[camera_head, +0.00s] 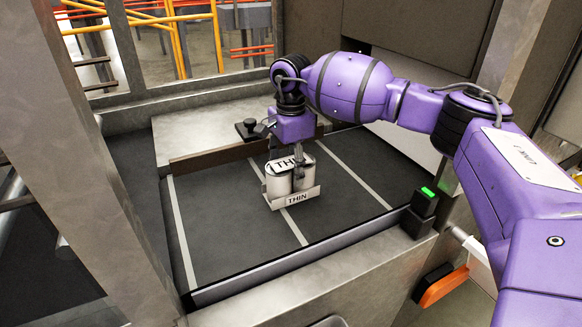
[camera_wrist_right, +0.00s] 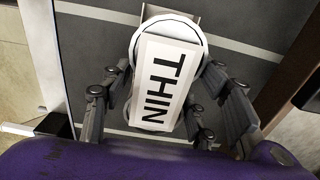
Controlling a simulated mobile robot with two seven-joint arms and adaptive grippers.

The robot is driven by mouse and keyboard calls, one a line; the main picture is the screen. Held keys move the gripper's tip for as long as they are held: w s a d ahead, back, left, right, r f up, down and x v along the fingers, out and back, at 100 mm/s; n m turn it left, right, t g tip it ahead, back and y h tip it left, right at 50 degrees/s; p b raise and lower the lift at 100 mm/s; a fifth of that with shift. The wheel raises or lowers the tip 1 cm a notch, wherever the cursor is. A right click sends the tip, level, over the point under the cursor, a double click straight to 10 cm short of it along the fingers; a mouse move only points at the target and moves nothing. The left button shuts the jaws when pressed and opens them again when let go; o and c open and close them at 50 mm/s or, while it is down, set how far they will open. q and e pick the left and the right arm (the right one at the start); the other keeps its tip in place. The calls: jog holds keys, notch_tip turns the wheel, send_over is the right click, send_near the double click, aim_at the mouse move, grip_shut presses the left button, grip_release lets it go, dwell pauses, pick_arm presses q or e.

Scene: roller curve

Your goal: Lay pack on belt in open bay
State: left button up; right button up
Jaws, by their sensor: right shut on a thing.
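The pack (camera_head: 291,184) is a pair of white cans in a low tray marked THIN, upright in the head view. My right gripper (camera_head: 297,162) is shut on it from above, and its fingers flank the white THIN label on the pack (camera_wrist_right: 163,85) in the wrist view. The dark belt (camera_head: 225,225) is split into bays by pale stripes. The pack appears over the middle stripe; I cannot tell whether its tray touches the belt. My left gripper is not in view.
A metal ledge (camera_head: 310,285) borders the near side. A black box with a green light (camera_head: 424,203) stands at the near right corner. The left bay looks clear.

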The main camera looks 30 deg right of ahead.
jog(key=o, duration=1.8)
jog(key=shift+f, duration=0.15)
jog(key=shift+o, duration=0.2)
notch_tip(320, 180, up, 12)
jog(key=shift+r, duration=0.2)
